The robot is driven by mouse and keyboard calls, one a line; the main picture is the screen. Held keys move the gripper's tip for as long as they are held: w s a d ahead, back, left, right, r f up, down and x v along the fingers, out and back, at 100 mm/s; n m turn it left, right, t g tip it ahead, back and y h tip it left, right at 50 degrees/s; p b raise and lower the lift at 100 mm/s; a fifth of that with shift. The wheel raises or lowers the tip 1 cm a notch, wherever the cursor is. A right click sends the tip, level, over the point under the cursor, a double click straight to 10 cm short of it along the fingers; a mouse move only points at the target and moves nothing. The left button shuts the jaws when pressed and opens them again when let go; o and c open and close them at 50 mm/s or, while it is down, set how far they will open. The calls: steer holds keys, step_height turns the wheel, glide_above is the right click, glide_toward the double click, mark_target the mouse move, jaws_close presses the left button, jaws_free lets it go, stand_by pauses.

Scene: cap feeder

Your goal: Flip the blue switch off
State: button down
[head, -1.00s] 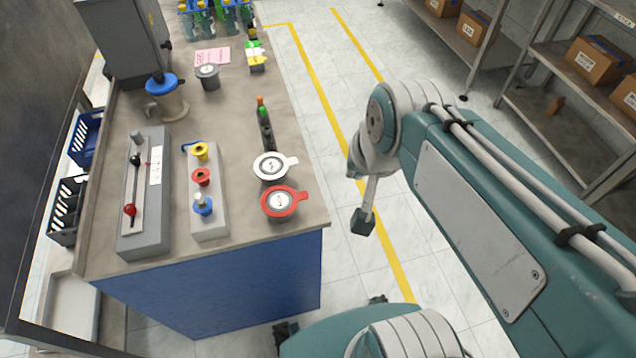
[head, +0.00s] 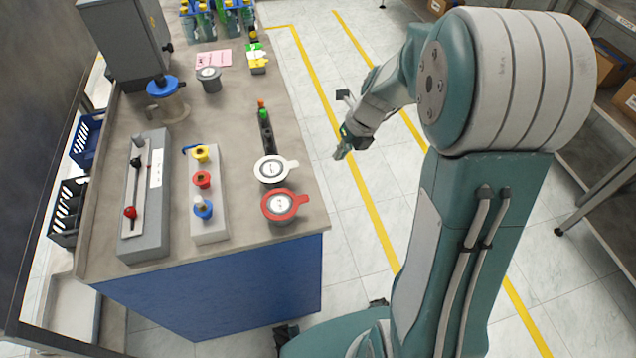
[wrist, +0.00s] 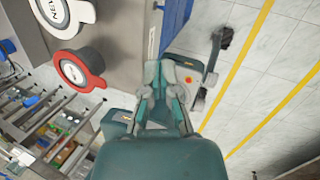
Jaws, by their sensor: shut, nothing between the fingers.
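The blue switch (head: 203,207) is at the near end of a light grey box (head: 209,232) on the counter. It has a blue collar and a pale lever that looks roughly upright; its exact tilt is too small to tell. A red switch (head: 202,179) and a yellow switch (head: 200,153) stand behind it in the same row. My gripper (head: 341,153) is over the floor to the right of the counter, well apart from the switches. In the wrist view my gripper (wrist: 168,66) is shut and empty. The switches do not show in that view.
A red-lidded pot (head: 285,206) and a white-lidded pot (head: 272,169) stand at the counter's right edge, between my gripper and the switch box. A grey slider box (head: 146,240) is left of it. The aisle floor is clear.

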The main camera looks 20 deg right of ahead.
steer(key=shift+w+d+f+m, duration=0.1)
steer(key=shift+w+f+m, duration=0.1)
steer(key=shift+f+m, duration=0.25)
steer(key=shift+w+d+f+m, duration=0.15)
steer(key=shift+f+m, duration=0.15)
steer(key=shift+m, duration=0.25)
steer(key=shift+a, duration=0.1)
steer(key=x, duration=1.4)
steer(key=shift+s, duration=0.1)
